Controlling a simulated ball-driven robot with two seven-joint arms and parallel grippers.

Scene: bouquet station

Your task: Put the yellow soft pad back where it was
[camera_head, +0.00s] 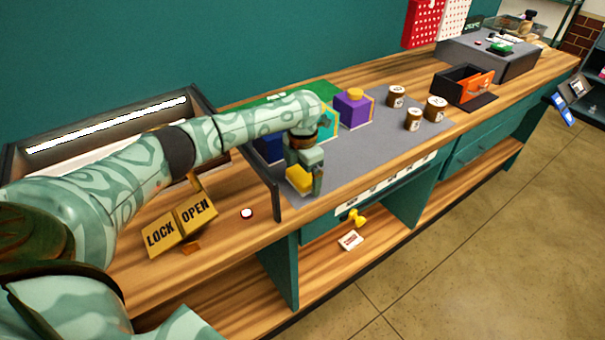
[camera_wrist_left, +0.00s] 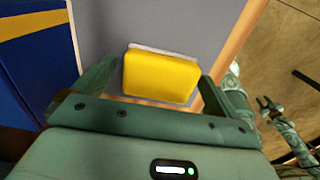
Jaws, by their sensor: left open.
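The yellow soft pad (camera_head: 298,179) lies on the grey mat (camera_head: 345,165) near the front edge of the bench. In the left wrist view, the pad (camera_wrist_left: 160,76) is a rounded yellow block with a pale strip along its far edge. My left gripper (camera_head: 309,186) is open just over the pad. In the wrist view its fingers stand to either side of the pad, with gaps, so it is not gripped. A second gripper of mine, small (camera_wrist_left: 268,104), shows at the right of the wrist view; its jaw state is unclear.
A purple block (camera_head: 352,112) with a yellow top piece stands behind. A dark blue box (camera_head: 269,150) is left of the gripper. Several brown-and-white jars (camera_head: 413,119) and a black tray (camera_head: 458,92) stand right. LOCK/OPEN blocks (camera_head: 196,215) are front left. The mat's front right is free.

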